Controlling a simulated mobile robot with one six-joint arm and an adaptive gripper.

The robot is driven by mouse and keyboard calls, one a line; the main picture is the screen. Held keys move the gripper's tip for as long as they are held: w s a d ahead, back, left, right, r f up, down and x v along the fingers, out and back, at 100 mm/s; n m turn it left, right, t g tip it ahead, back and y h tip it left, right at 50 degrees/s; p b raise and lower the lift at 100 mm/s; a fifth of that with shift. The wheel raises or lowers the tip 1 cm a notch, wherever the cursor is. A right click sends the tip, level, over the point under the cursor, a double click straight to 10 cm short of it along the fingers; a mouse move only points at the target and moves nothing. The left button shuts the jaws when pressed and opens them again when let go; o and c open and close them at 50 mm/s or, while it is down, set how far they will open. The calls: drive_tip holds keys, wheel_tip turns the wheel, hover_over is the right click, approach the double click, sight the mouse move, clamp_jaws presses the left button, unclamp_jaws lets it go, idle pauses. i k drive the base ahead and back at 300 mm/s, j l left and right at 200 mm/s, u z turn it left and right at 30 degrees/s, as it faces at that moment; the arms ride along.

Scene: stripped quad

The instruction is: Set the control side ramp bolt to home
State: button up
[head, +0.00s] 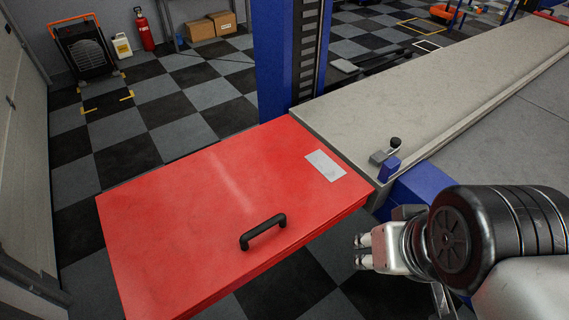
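The ramp bolt (386,153) sits at the near left corner of the grey lift deck. It is a small metal piece with a black ball knob (395,142), beside a small blue block (390,169). The red ramp (190,225) adjoins the deck end, with a black handle (263,231) and a pale label (325,165) on top. My gripper (364,251) is below and in front of the bolt in the picture, beside the ramp's right edge and apart from the bolt. Nothing shows in its fingers. Its finger opening is unclear from this angle. The bolt's exact position is hard to read.
A blue lift post (274,60) stands behind the ramp. The grey deck (430,105) runs to the upper right. A trolley (86,50), a fire extinguisher (144,30) and cardboard boxes (212,26) are by the far wall. The checkered floor at left is clear.

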sight(396, 142)
drive_tip(key=i+l, duration=0.2)
drive_tip(key=i, duration=0.2)
drive_tip(key=i+l, duration=0.15)
drive_tip(key=i, duration=0.2)
drive_tip(key=i+l, duration=0.2)
drive_tip(key=i, duration=0.2)
drive_tip(key=z, duration=0.05)
